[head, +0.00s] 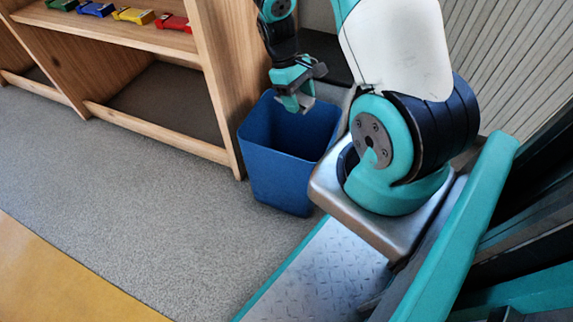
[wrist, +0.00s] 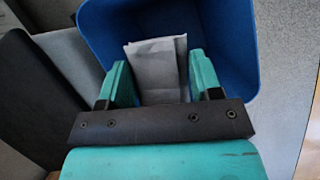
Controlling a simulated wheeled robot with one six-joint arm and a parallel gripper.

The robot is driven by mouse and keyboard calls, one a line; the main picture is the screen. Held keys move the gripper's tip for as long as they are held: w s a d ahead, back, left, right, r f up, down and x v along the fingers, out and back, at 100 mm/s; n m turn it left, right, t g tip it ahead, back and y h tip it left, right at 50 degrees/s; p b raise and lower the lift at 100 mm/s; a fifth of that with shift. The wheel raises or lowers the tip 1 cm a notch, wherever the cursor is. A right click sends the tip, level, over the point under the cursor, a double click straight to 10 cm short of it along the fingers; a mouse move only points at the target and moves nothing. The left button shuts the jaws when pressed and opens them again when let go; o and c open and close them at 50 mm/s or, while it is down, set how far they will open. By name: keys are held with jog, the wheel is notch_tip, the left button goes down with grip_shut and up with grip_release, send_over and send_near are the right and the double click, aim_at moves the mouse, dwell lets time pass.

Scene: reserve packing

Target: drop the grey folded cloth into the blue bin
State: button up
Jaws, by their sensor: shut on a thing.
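The blue bin (head: 285,155) stands on the grey floor beside the wooden shelf in the head view. My gripper (head: 297,103) is over the bin's opening. In the wrist view the grey folded cloth (wrist: 158,68) sits between the two teal fingers of my gripper (wrist: 160,82), which is shut on it. The cloth hangs over the inside of the blue bin (wrist: 238,45). In the head view I cannot clearly make out the cloth.
A wooden shelf (head: 225,70) stands left of the bin, with several coloured objects (head: 134,15) on an upper board. A ribbed wall (head: 510,50) is behind. The grey floor (head: 120,190) in front of the shelf is clear.

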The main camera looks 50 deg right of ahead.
notch_tip(320, 180, down, 5)
jog(key=b, duration=0.5)
jog(key=shift+f+b, duration=0.15)
jog(key=shift+b, duration=0.25)
jog(key=o, duration=1)
jog(key=p+v, duration=0.8)
jog(key=v, duration=0.9)
jog(key=shift+d+r+p, duration=0.1)
jog(key=shift+r+p, duration=0.2)
jog(key=shift+p, duration=0.1)
